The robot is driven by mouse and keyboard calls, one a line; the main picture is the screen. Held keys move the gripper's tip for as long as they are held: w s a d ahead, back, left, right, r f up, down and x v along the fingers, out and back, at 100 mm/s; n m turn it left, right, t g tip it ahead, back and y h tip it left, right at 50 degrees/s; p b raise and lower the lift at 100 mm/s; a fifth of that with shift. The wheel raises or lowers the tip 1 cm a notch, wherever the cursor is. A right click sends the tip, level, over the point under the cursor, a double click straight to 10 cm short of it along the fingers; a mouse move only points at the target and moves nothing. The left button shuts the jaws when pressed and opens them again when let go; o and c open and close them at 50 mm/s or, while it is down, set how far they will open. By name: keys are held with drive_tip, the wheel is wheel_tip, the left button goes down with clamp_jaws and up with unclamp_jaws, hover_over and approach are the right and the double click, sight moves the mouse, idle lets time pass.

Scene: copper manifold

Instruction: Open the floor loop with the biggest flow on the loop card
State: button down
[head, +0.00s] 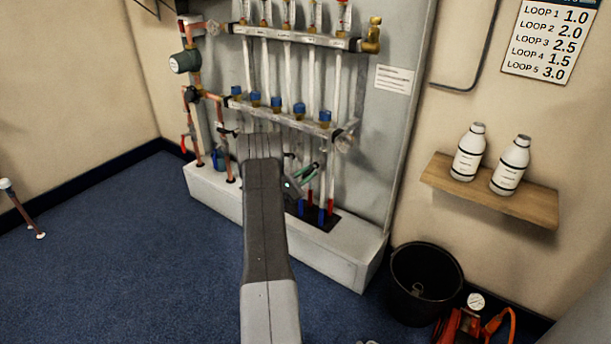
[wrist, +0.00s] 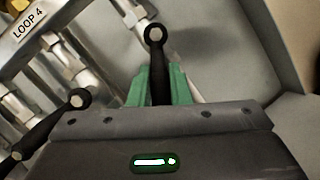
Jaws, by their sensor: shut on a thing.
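The loop card (head: 552,42) hangs on the wall at the upper right of the head view. It reads Loop 1 1.0, Loop 2 2.0, Loop 3 2.5, Loop 4 1.5 and Loop 5 3.0, the biggest. The manifold's lower bar (head: 282,117) carries several blue caps. My gripper (head: 308,174) is low at its right part. In the wrist view its green fingers (wrist: 165,84) are shut on a black lever (wrist: 155,52) with a round end. Another black lever (wrist: 72,105) and a LOOP 4 label (wrist: 28,25) lie to its left. The held lever's own label is out of view.
The manifold stands above a white plinth (head: 345,253). A black bucket (head: 424,285) and an orange device with a gauge (head: 465,322) are on the floor at right. A wooden shelf (head: 490,194) holds two white bottles.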

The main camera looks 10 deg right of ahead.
drive_tip(key=n, duration=0.1)
drive_tip(key=n+t, duration=0.1)
drive_tip(key=n, duration=0.1)
drive_tip(key=s+d+n+t, duration=0.1)
drive_tip(key=shift+f+n+b, duration=0.3)
drive_tip(key=shift+f+n, duration=0.1)
drive_tip(key=shift+s+d+n+t+y, duration=0.15)
drive_tip(key=shift+n+t, duration=0.3)
drive_tip(key=shift+n, duration=0.3)
drive_tip(key=shift+s+d+n+t+y, duration=0.1)
drive_tip(key=shift+n+t+y, duration=0.1)
drive_tip(key=shift+n+t, duration=0.35)
drive_tip(key=shift+s+d+n+t+y, duration=0.15)
drive_tip(key=shift+n+t, duration=0.15)
drive_tip(key=shift+n, duration=0.6)
drive_tip(key=c, duration=1.3)
unclamp_jaws()
drive_tip(key=shift+c, duration=0.2)
drive_tip(key=p+v, duration=0.3)
drive_tip(key=v, duration=1.1)
drive_tip(key=shift+d, duration=0.15)
drive_tip(key=shift+f, duration=0.15)
